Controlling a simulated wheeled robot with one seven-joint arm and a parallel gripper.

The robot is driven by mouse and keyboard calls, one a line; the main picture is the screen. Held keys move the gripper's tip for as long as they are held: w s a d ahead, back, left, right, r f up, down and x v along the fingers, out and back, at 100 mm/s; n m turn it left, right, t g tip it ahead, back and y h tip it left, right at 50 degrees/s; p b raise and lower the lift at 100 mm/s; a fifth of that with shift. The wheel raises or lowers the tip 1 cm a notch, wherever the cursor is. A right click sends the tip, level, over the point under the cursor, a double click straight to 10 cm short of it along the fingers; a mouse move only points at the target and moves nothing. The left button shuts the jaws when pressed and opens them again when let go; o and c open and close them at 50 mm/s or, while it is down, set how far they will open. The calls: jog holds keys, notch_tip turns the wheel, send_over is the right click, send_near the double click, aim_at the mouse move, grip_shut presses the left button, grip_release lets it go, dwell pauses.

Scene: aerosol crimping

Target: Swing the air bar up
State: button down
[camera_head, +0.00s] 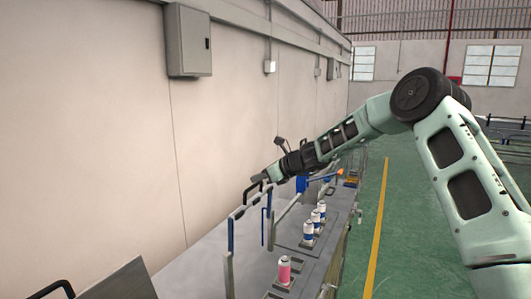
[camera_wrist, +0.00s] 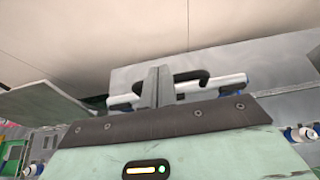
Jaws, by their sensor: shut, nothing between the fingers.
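The air bar (camera_wrist: 220,84) is a pale bar with blue ends and a black handle (camera_wrist: 190,76), seen beyond my fingers in the wrist view. In the head view what looks like its frame (camera_head: 231,232) has blue-sleeved uprights and a dark handle at the top left of the bench. My gripper (camera_wrist: 158,72) is shut and empty. Its fingers overlap the bar and the handle's left end in the wrist view; I cannot tell whether they touch. In the head view my gripper (camera_head: 264,177) is just above the handle.
A pink can (camera_head: 284,270) and several blue-and-white cans (camera_head: 308,230) stand on the grey bench (camera_head: 305,262) below my arm. A blue part (camera_head: 302,183) is under my wrist. The wall with a grey box (camera_head: 188,42) is on the left. Green floor is open on the right.

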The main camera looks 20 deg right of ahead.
notch_tip(320, 180, up, 10)
jog(key=b, duration=0.1)
jog(key=shift+s+d+f+b, duration=0.15)
jog(key=shift+s+f+b, duration=0.05)
jog(key=shift+b, duration=0.1)
dwell(0.4)
